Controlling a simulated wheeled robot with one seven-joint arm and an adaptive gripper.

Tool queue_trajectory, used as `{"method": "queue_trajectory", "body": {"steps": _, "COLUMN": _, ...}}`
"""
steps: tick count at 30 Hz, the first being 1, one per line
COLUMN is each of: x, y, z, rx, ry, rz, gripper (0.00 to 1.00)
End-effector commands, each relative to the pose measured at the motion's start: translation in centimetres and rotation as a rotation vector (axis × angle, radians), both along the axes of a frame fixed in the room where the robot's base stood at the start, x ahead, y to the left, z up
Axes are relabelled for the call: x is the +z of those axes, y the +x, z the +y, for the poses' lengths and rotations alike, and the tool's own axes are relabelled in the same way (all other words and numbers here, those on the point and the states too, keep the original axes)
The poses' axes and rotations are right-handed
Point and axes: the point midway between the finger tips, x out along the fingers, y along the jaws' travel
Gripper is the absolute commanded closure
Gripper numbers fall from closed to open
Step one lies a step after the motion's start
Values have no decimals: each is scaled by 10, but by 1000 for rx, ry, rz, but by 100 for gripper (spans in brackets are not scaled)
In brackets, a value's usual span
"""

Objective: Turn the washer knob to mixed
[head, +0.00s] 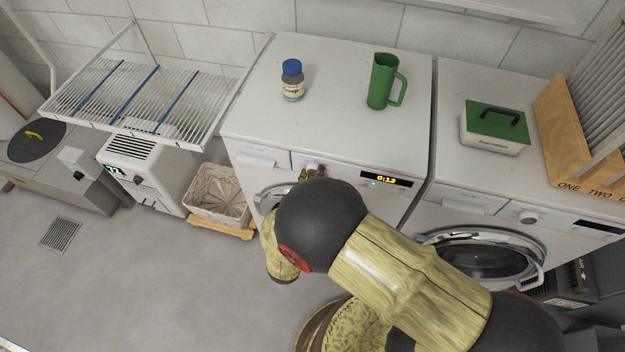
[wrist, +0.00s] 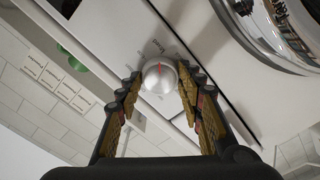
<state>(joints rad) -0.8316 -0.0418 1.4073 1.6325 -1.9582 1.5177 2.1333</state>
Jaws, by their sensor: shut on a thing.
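The washer (head: 335,118) is the white machine left of centre in the head view, with a lit display (head: 386,179) reading 0:12. In the wrist view its silver round knob (wrist: 160,75) has a red mark near its top. My gripper (wrist: 161,82) is shut on the knob, with one finger at each side. Printed labels beside the knob are too small or too covered to read in full. In the head view my arm hides most of the knob and much of the washer's front and door.
A blue-capped bottle (head: 292,80) and a green jug (head: 383,82) stand on the washer. A second machine (head: 510,215) at right bears a green-lidded box (head: 495,128). The floor at lower left is clear.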

Motion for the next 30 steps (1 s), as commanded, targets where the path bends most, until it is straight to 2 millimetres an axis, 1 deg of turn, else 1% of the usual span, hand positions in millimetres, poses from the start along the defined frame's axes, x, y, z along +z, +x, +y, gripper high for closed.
{"method": "queue_trajectory", "body": {"steps": 1, "x": -4, "y": -1, "z": -1, "rx": 0, "ry": 18, "rz": -1, "gripper": 88}}
{"method": "queue_trajectory", "body": {"steps": 9, "x": -4, "y": -1, "z": -1, "rx": 0, "ry": 76, "rz": -21, "gripper": 88}}
{"method": "queue_trajectory", "body": {"steps": 22, "x": -3, "y": -1, "z": -1, "rx": 1, "ry": 84, "rz": -23, "gripper": 88}}
{"method": "queue_trajectory", "body": {"steps": 23, "x": -3, "y": -1, "z": -1, "rx": 1, "ry": 84, "rz": -23, "gripper": 62}}
{"method": "queue_trajectory", "body": {"steps": 30, "x": -2, "y": -1, "z": -1, "rx": 0, "ry": 84, "rz": -25, "gripper": 49}}
